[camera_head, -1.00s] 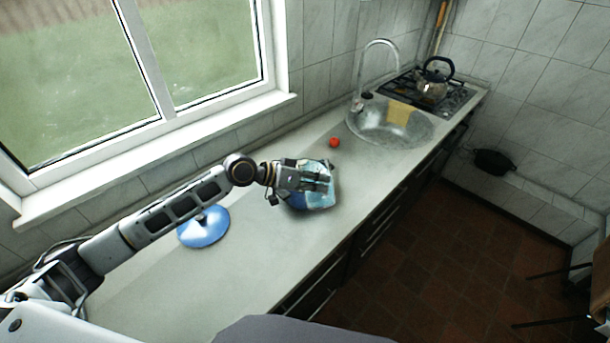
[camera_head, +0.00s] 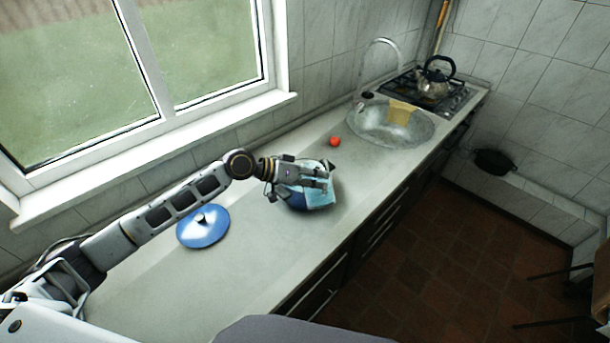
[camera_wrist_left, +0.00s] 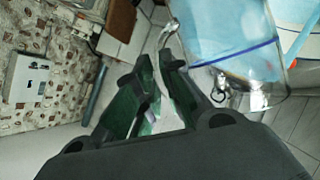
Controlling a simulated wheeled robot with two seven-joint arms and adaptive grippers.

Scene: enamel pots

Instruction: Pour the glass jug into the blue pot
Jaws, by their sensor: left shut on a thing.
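The blue pot (camera_head: 297,202) stands on the counter, its top largely hidden by my left gripper and the jug. My left gripper (camera_head: 318,182) is over the pot and shut on the glass jug (camera_head: 320,197), which holds pale blue contents. The jug looks tilted; whether anything runs out of it cannot be told. In the left wrist view, my dark fingers (camera_wrist_left: 158,95) point up the picture, and the jug (camera_wrist_left: 225,35) fills the upper right. Its handle is hard to make out. My right gripper is not in view.
A small red ball-like thing (camera_head: 335,141) lies behind the pot. Beyond are the sink (camera_head: 385,128) and a kettle (camera_head: 434,88) on the stove. The counter's front is clear.

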